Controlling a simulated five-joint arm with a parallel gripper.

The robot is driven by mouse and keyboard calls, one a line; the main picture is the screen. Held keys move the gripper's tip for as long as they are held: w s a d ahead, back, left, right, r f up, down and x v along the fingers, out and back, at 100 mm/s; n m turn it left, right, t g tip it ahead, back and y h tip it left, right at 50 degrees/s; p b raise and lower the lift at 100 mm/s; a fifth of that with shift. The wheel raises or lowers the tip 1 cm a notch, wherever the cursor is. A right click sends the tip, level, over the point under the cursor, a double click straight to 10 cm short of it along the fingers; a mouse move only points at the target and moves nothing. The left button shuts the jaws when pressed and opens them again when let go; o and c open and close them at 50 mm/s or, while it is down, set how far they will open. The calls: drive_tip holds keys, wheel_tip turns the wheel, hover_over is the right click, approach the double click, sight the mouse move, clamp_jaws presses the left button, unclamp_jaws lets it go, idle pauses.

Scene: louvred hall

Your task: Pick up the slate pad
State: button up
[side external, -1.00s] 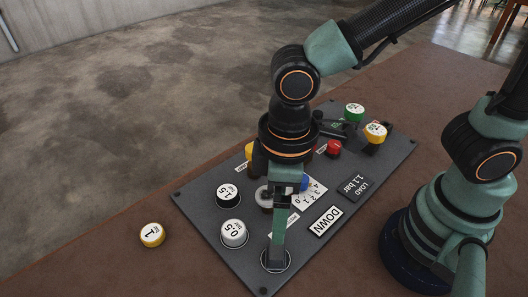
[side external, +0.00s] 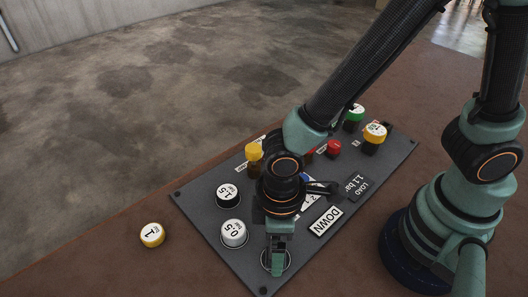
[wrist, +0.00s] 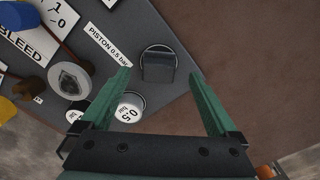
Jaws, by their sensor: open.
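The slate pad (wrist: 158,66) is a small dark grey block in the wrist view. It sits on the dark panel inside a thin white ring, near the panel's corner. My gripper (wrist: 161,74) is open, with one green finger to the left of the pad and one to the right in the picture. A gap shows on both sides, and nothing is held. In the side view my gripper (side external: 275,264) points down at the ringed spot near the panel's front corner. The fingers largely hide the pad there.
The panel (side external: 205,215) carries several weights, knobs and labels. A white 0.5 weight (side external: 234,233) stands close left of my gripper; it also shows beside the left finger (wrist: 130,107). A yellow weight (side external: 152,235) lies off the panel on the brown table (side external: 110,270).

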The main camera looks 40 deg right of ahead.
drive_tip(key=shift+w+f, duration=0.1)
drive_tip(key=shift+f, duration=1.35)
drive_tip(key=c, duration=1.5)
drive_tip(key=shift+o, duration=0.2)
drive_tip(key=shift+r, duration=0.15)
wheel_tip(320, 180, up, 20)
